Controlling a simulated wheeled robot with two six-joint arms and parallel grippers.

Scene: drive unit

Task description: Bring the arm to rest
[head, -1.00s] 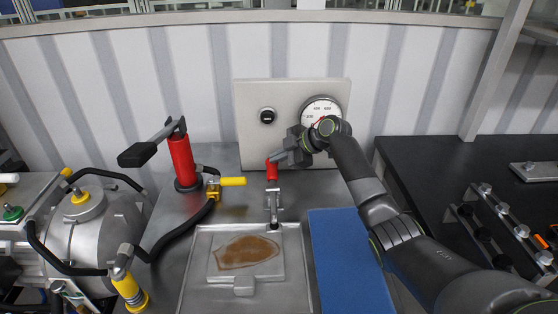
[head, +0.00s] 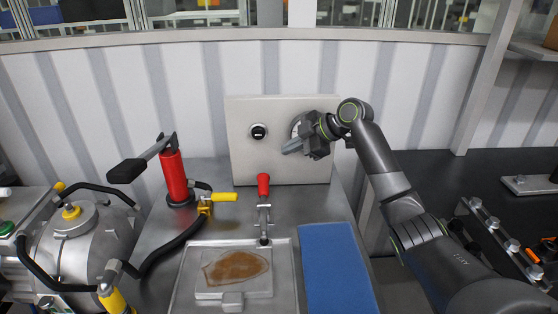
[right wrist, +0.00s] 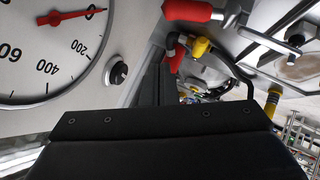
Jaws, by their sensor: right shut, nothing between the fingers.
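My right arm reaches in from the right in the head view. Its gripper (head: 290,148) is shut and empty, in front of the upright panel (head: 240,165). The gripper partly covers the round gauge (head: 297,125) on that panel. The gauge also shows close up in the right wrist view (right wrist: 45,60), with a red needle. The toggle clamp with a red handle (head: 263,185) stands upright below the gripper, apart from it. My left gripper is not in view.
A black knob (head: 258,131) sits on the panel. A red hand pump (head: 174,178) with a black-ended lever stands at the left. A metal tray (head: 180,290) holds a block with a brown patch. A blue mat (head: 335,265) lies beside it. A dark bench (head: 440,175) is at the right.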

